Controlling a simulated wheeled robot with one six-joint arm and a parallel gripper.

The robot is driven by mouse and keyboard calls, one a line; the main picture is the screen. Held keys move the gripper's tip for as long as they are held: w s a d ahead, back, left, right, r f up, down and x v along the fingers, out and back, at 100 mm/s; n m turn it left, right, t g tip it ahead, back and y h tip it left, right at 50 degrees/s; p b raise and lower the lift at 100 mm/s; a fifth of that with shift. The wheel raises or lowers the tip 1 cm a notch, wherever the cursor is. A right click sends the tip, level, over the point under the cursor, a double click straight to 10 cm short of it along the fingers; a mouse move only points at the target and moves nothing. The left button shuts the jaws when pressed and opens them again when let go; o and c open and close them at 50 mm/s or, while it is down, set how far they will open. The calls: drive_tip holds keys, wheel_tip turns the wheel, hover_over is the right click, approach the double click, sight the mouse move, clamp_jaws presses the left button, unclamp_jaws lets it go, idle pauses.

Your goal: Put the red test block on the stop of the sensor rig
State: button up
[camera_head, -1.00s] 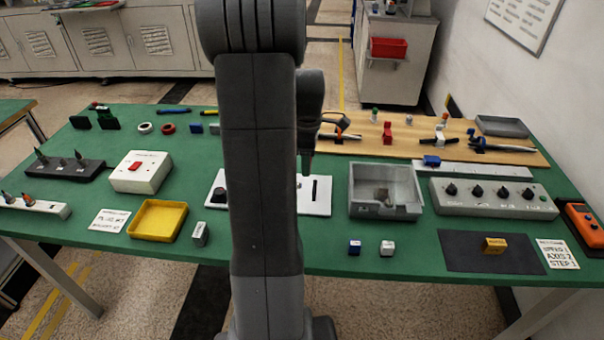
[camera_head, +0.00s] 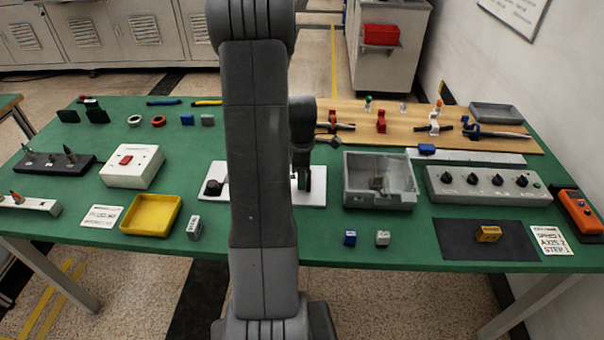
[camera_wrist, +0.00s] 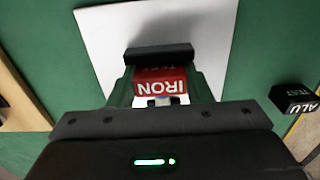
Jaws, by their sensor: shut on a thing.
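The red test block (camera_wrist: 160,82), with IRON on its face, is between the jaws of my gripper (camera_wrist: 160,92) in the wrist view. My gripper is shut on it. A black bar, the stop (camera_wrist: 158,55), stands just beyond the block on the white plate of the sensor rig (camera_wrist: 210,40). Block and bar look very close; I cannot tell whether they touch or whether the block rests on the plate. In the head view my gripper (camera_head: 303,172) is low over the right part of the rig plate (camera_head: 312,199); my arm hides the plate's middle and the block.
A black knob (camera_head: 213,188) is at the plate's left end. A grey open bin (camera_head: 378,203) stands close on the right. A yellow tray (camera_head: 150,229) is at left.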

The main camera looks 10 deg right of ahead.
drive_tip(key=o, duration=1.2)
drive_tip(key=shift+f, duration=0.1)
wheel_tip(320, 180, up, 12)
drive_tip(key=shift+r, duration=0.15)
